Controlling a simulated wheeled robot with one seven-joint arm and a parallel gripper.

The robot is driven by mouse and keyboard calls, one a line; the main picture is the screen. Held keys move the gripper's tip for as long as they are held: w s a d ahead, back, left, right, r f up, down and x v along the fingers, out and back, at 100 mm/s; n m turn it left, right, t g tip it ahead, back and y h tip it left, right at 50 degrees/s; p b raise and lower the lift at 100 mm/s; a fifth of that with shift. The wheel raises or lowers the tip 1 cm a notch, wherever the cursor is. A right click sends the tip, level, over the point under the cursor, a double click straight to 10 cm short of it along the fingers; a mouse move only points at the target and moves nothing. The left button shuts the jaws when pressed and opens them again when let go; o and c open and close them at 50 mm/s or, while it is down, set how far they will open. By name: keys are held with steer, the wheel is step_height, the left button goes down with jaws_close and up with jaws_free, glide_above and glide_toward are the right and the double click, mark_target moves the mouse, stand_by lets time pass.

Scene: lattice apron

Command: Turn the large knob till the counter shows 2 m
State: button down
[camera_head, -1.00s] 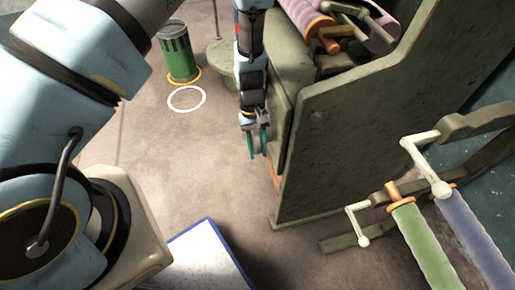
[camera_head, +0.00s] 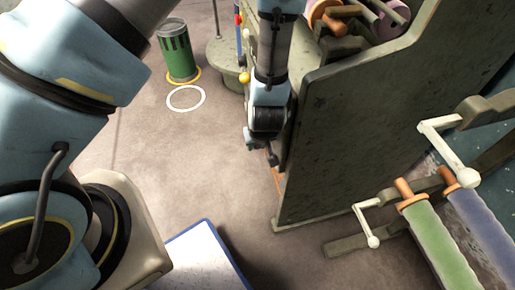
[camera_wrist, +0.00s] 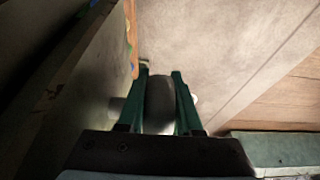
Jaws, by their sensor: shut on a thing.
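In the wrist view, the two green fingers of my gripper (camera_wrist: 161,76) stand on either side of a dark grey, rounded knob (camera_wrist: 160,103). They are shut on it; I take it to be the large knob. Small pale parts show just outside both fingers. In the head view, my wrist comes down along the left side of the grey-green panel (camera_head: 365,125), and the fingers and knob cannot be made out. No counter reading is visible in either view.
A green slotted bin (camera_head: 179,52) stands at the back left, near a white floor ring (camera_head: 186,98). A blue-edged white board (camera_head: 205,262) lies at the front. Green (camera_head: 436,245) and purple (camera_head: 484,225) rollers with white cranks are at right. The middle floor is clear.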

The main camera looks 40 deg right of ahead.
steer(key=t+b, duration=0.1)
steer(key=t+h+b, duration=0.1)
steer(key=f+t+b, duration=0.1)
steer(key=shift+w+d+t+h, duration=0.2)
steer(key=shift+w+t+h, duration=0.1)
steer(key=shift+w+t, duration=0.1)
steer(key=shift+w+d+r+t+b, duration=0.15)
steer(key=shift+w+t+b, duration=0.1)
steer(key=shift+t+b, duration=0.55)
steer(key=shift+h, duration=0.3)
steer(key=c, duration=0.6)
jaws_free()
steer(key=shift+r, duration=0.15)
steer(key=v, duration=1)
steer(key=shift+s, duration=0.35)
steer(key=shift+s, duration=0.1)
